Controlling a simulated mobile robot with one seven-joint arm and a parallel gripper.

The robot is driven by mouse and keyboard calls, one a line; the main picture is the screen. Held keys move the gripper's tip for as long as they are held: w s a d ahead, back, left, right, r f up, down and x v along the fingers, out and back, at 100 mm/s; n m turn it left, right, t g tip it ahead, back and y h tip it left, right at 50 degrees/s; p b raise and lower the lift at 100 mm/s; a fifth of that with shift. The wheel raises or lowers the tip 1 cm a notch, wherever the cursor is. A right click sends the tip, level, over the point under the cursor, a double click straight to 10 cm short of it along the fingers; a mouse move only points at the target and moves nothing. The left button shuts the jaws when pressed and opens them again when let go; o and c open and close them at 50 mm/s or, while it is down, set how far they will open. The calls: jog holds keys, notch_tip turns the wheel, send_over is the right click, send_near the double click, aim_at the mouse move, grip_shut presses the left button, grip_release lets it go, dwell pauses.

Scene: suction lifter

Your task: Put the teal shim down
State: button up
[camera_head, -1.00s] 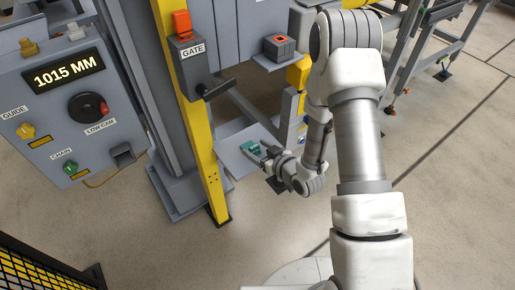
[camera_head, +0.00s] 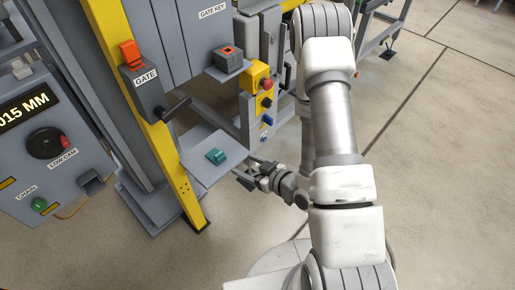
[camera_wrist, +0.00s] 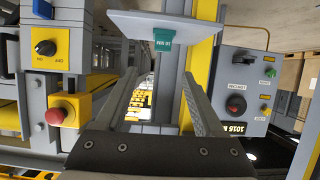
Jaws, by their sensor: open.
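The teal shim (camera_head: 216,156) lies on the small grey shelf (camera_head: 199,174) beside the yellow post, near the shelf's middle. In the wrist view the teal shim (camera_wrist: 165,43) shows at the edge of the pale shelf (camera_wrist: 140,25), beyond my fingertips, with lettering on its face. My gripper (camera_head: 246,173) is to the right of the shelf, apart from the shim. In the wrist view my gripper (camera_wrist: 160,78) has its two fingers spread wide with nothing between them.
A gate lever box (camera_head: 149,90) with a black handle (camera_head: 173,108) is above the shelf. A yellow control box (camera_head: 258,76) with a red button (camera_head: 267,84) stands behind my gripper. A panel (camera_head: 52,150) with knobs is at left. Open floor lies in front.

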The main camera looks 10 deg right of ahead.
jog(key=w+d+r+m+g+h, duration=0.15)
jog(key=d+r+h, duration=0.3)
jog(key=r, duration=0.45)
jog(key=w+d+r+m+g+h, duration=0.1)
jog(key=w+d+r+h, duration=0.15)
jog(key=d+r, duration=0.45)
jog(key=s+a+r+m+g, duration=0.1)
jog(key=s+a+r+m, duration=0.1)
jog(key=s+r, duration=0.5)
jog(key=s+a+r+m+g, duration=0.2)
jog(key=s+r, duration=0.6)
jog(key=s, duration=0.4)
jog(key=shift+s+a, duration=0.3)
jog(key=shift+a, duration=0.25)
jog(key=shift+r+m, duration=0.1)
jog(key=shift+m, duration=0.15)
notch_tip(320, 180, up, 18)
jog(key=p, duration=1.7)
jog(key=shift+p, duration=0.3)
jog(key=shift+c, duration=1.7)
